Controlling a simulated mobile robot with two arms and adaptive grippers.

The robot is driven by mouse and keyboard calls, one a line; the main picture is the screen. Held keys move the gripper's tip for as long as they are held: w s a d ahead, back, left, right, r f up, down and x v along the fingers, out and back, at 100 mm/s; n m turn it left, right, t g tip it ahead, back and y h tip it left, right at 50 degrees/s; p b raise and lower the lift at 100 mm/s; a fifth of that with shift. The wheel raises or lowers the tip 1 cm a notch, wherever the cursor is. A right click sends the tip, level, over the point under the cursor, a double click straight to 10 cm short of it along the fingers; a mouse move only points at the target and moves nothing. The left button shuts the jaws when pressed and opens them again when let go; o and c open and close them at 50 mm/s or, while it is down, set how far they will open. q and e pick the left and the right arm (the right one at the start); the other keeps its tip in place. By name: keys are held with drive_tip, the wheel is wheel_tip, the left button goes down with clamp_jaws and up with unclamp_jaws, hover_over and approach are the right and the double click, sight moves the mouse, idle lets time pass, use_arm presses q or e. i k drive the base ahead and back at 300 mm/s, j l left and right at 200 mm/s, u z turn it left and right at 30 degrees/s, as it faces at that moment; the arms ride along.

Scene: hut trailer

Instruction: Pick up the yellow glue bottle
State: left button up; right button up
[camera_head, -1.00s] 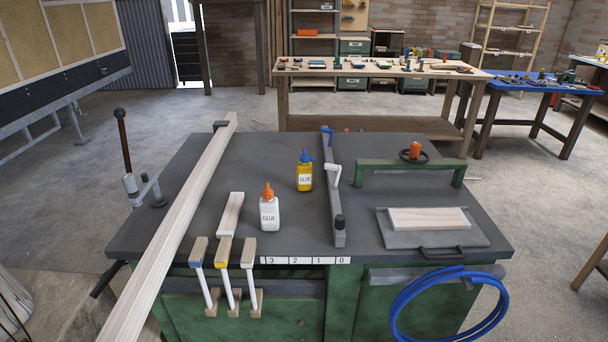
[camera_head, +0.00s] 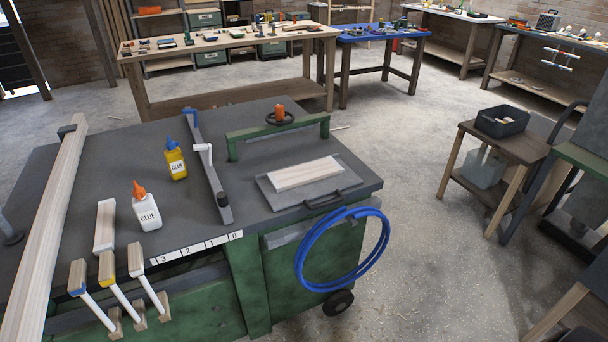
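The yellow glue bottle (camera_head: 176,164) with a blue cap stands upright on the dark grey top of the green workbench (camera_head: 110,160). A white glue bottle (camera_head: 147,212) with an orange tip stands upright nearer the front, to its left. A grey bar clamp (camera_head: 208,170) with a blue end lies just to the right of the yellow bottle, apart from it. Neither of my grippers is in view.
A long wooden beam (camera_head: 47,225) lies along the bench's left side. Several mallets (camera_head: 106,270) hang at the front edge. A tray with a board (camera_head: 305,173), a green frame (camera_head: 280,134) and a coiled blue hose (camera_head: 340,250) are on the right. Open floor lies right of the bench.

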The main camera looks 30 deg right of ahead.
sight(175, 160)
drive_tip(key=i+u, duration=0.85)
drive_tip(key=u, duration=0.2)
